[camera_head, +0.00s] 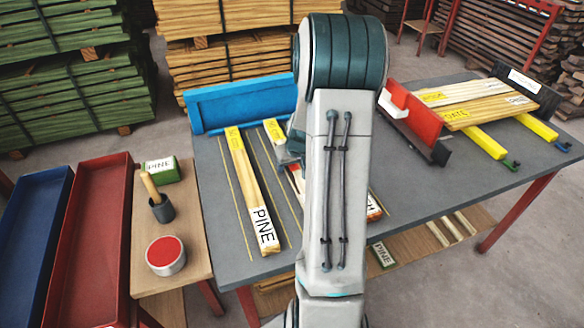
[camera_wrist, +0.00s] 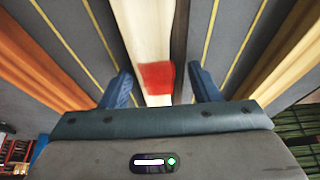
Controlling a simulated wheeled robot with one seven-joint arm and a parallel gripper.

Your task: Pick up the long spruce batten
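In the wrist view a pale batten (camera_wrist: 143,28) with a red patch runs lengthwise between the two blue fingers of my gripper (camera_wrist: 162,80). The fingers are spread, with a gap on either side of the batten. I cannot tell the gripper's height above it. In the head view my arm hides most of the gripper and the middle of the table. A batten with a yellow label (camera_head: 273,131) runs behind the arm there; its near end is hidden. No label reading spruce is legible, so I cannot confirm which batten is spruce.
A batten marked PINE (camera_head: 251,190) lies to the left on the grey table (camera_head: 212,165). A label ending in CH (camera_head: 373,207) shows right of my arm. A blue rail (camera_head: 240,101) and a red stop (camera_head: 412,122) stand on the table. Labelled boards (camera_head: 480,102) lie at right.

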